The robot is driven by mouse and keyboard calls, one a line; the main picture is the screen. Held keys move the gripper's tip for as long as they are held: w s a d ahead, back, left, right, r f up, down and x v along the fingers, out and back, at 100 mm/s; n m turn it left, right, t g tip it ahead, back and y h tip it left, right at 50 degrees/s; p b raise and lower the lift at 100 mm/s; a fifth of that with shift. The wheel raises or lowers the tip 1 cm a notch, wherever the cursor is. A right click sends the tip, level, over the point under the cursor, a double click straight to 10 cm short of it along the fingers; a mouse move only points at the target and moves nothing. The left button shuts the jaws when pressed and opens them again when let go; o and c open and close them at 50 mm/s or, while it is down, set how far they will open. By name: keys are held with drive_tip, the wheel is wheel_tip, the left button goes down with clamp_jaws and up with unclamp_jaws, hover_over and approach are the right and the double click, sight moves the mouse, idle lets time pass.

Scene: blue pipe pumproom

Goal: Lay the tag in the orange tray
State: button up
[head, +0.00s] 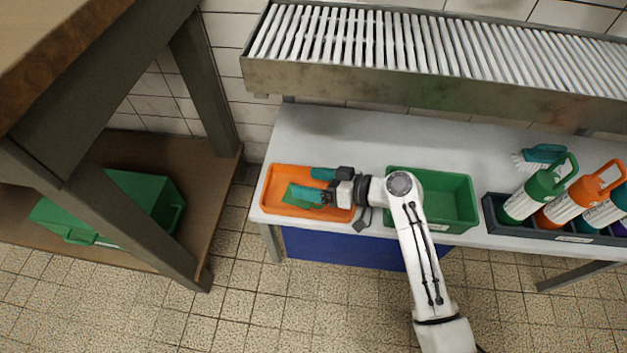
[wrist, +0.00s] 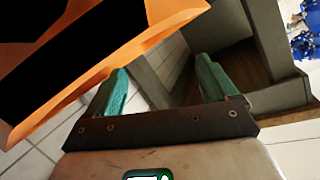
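The orange tray (head: 272,177) sits at the left end of the steel table. A flat green piece (head: 298,203), which looks like the tag, lies in it, partly hidden by a finger. My gripper (head: 303,183) is over the tray with its two teal fingers spread. The wrist view shows the fingers (wrist: 160,76) wide apart with nothing between them. An orange surface, probably the tray (wrist: 172,15), fills the upper left there, with black areas inside. The tag cannot be made out in that view.
A green tray (head: 430,228) stands right of my gripper. A dark rack (head: 495,222) with several bottles and a teal brush (head: 543,153) are further right. A slatted shelf (head: 400,80) overhangs the back. A small grey flat object (head: 362,221) is at the front edge.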

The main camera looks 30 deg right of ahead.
drive_tip(key=shift+o, duration=0.3)
drive_tip(key=shift+r, duration=0.15)
drive_tip(key=shift+r, duration=0.35)
wheel_tip(320, 180, up, 3)
drive_tip(key=shift+s+p, duration=0.1)
drive_tip(key=shift+p, duration=0.85)
drive_tip(key=s+r+p, duration=0.5)
drive_tip(key=s+r, duration=0.4)
drive_tip(key=s, duration=0.4)
drive_tip(key=shift+s, duration=0.4)
drive_tip(key=shift+a+f, duration=0.1)
drive_tip(key=shift+a, duration=0.05)
